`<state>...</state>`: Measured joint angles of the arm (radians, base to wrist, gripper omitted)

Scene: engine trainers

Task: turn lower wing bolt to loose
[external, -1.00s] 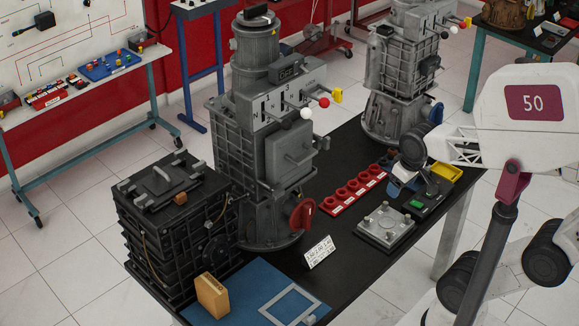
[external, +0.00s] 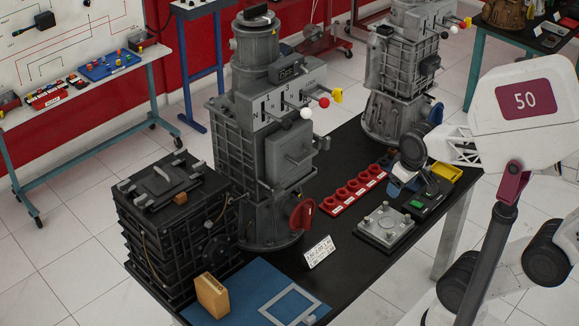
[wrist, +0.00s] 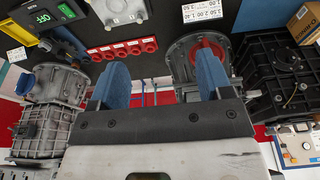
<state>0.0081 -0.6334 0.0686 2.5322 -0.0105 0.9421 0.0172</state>
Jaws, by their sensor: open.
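The central grey trainer (external: 268,150) stands on the black table, with a square cover plate (external: 290,152) on its front. Small metal fittings show by the plate's edge, but I cannot tell for sure which is the lower wing bolt. A red knob (external: 303,214) sits below the plate. In the wrist view the trainer's round base and red knob (wrist: 208,52) show upside down. My gripper (wrist: 155,84) is open and empty, its two blue fingers apart. In the external view my gripper (external: 398,186) is right of the trainer, well apart from it, partly hidden by my wrist.
A row of red rings (external: 356,190), a grey plate with knobs (external: 384,227) and a yellow tray (external: 444,172) lie on the table near my gripper. A black ribbed box (external: 172,232) stands left of the trainer. A second grey trainer (external: 400,75) stands behind.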

